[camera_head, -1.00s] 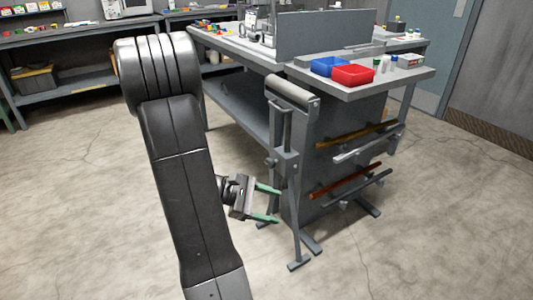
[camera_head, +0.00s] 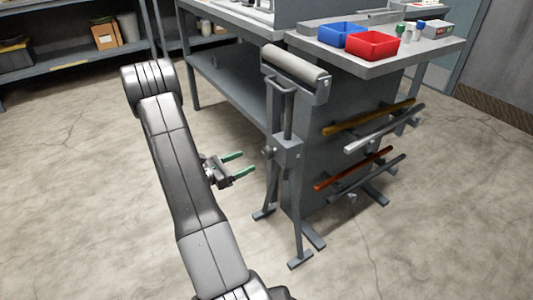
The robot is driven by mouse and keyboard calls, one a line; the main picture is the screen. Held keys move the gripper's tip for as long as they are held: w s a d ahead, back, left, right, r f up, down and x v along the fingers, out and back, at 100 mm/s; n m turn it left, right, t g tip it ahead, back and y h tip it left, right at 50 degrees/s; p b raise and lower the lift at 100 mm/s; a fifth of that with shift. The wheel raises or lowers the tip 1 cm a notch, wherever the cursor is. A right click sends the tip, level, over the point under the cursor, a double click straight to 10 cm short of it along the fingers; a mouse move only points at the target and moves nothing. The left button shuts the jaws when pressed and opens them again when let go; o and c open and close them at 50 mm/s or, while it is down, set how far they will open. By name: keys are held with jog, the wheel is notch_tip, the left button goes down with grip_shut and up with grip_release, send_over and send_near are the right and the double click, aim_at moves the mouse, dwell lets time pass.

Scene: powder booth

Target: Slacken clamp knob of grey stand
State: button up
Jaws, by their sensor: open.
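The grey stand (camera_head: 288,132) stands upright on the floor, with a pale roller (camera_head: 295,64) across its top and splayed feet at its base. A small dark clamp knob (camera_head: 269,151) sticks out at the left of the collar on its post. My gripper (camera_head: 240,164) is open and empty, its green fingers pointing right towards the stand. It shows to the left of the knob and a little lower in the picture, apart from the stand. How far apart they are in depth I cannot tell.
Just right of the stand, a bench end panel carries several coloured bars (camera_head: 368,116) on brackets. A blue bin (camera_head: 342,34) and a red bin (camera_head: 372,45) sit on the bench top. A shelf unit (camera_head: 80,49) stands at the back left. The floor (camera_head: 90,200) at the left is clear.

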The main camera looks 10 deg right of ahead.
aim_at(265, 153)
jog(key=b+x, duration=0.2)
jog(key=x, duration=0.8)
jog(key=c, duration=1)
